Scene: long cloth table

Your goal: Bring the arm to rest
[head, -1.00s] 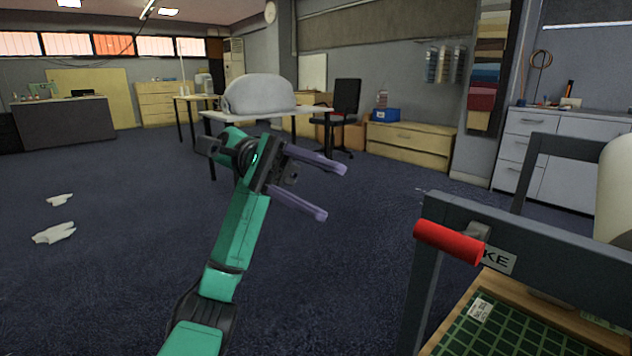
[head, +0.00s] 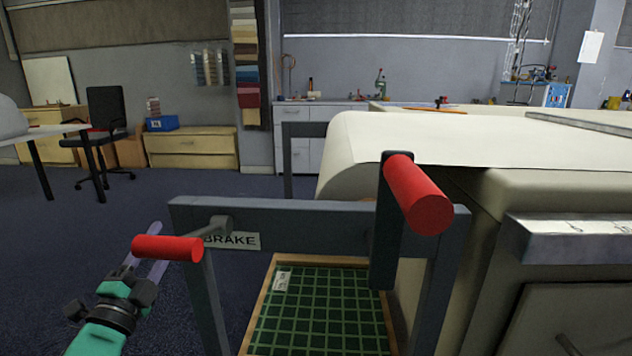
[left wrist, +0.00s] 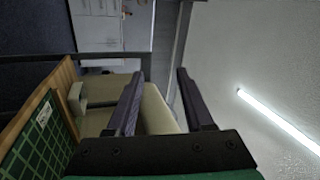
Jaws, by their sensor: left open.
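My left arm with its green links comes in at the lower left of the head view. Its gripper (head: 146,255) is open and empty, with two purple-grey fingers apart. It is beside the left red handle of the dark frame, which partly covers the fingers. In the left wrist view the two fingers (left wrist: 157,100) stand apart with nothing between them. My right gripper is in neither view.
A dark frame (head: 300,215) with a BRAKE label (head: 232,241) and red handles (head: 165,248) (head: 420,195) stands close ahead. A green gridded board (head: 320,310) lies low behind it. A cream cloth roll (head: 350,150) is at the right. Open floor (head: 60,230) lies left.

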